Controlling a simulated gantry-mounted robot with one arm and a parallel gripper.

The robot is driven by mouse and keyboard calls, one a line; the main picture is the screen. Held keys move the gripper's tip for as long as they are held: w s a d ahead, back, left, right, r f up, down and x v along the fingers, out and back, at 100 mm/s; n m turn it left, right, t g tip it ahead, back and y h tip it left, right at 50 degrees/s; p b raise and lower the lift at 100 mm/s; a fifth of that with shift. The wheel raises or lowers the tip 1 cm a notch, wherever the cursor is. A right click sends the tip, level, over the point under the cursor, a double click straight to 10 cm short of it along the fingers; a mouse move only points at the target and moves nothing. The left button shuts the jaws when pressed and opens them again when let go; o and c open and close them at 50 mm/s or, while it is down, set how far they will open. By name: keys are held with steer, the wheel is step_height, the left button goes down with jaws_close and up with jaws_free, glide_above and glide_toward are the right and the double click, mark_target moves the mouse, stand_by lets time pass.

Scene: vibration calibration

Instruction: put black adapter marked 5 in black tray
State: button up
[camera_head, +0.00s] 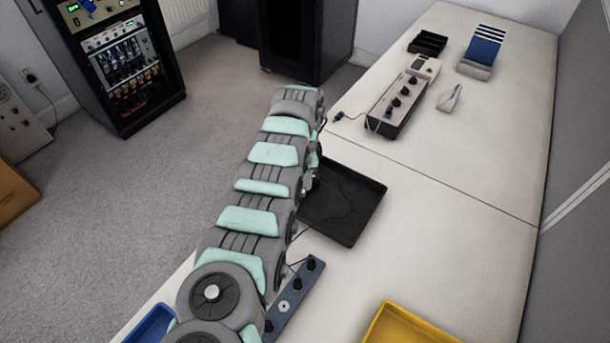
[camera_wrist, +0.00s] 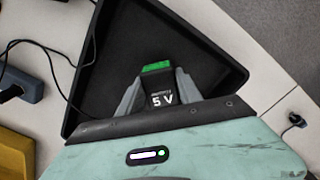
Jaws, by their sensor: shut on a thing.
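A black adapter (camera_wrist: 160,100) marked "5 V", with a green end, is between the two grey fingers of my gripper (camera_wrist: 157,84) in the wrist view. The gripper is shut on it. The black tray (camera_wrist: 205,52) lies behind and below the adapter in that view, and the adapter shows against its floor. I cannot tell whether the adapter touches the floor. In the head view the black tray (camera_head: 362,218) is on the white table, partly behind my arm. The gripper and adapter are hidden by my arm there.
A blue-grey bar with black knobs (camera_head: 283,306), a yellow tray (camera_head: 405,330) and a blue tray (camera_head: 150,325) are near the front. A box with black knobs (camera_head: 397,108) and a small black holder (camera_head: 428,43) stand further back. Thin black cables (camera_wrist: 55,52) run beside the tray.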

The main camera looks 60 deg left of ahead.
steer(key=shift+f, duration=0.4)
steer(key=o, duration=1.4)
steer(key=shift+r, duration=0.1)
steer(key=shift+r+p, duration=2.45)
step_height(320, 180, up, 11)
steer(key=shift+f+p, duration=0.15)
steer(key=shift+p, duration=0.85)
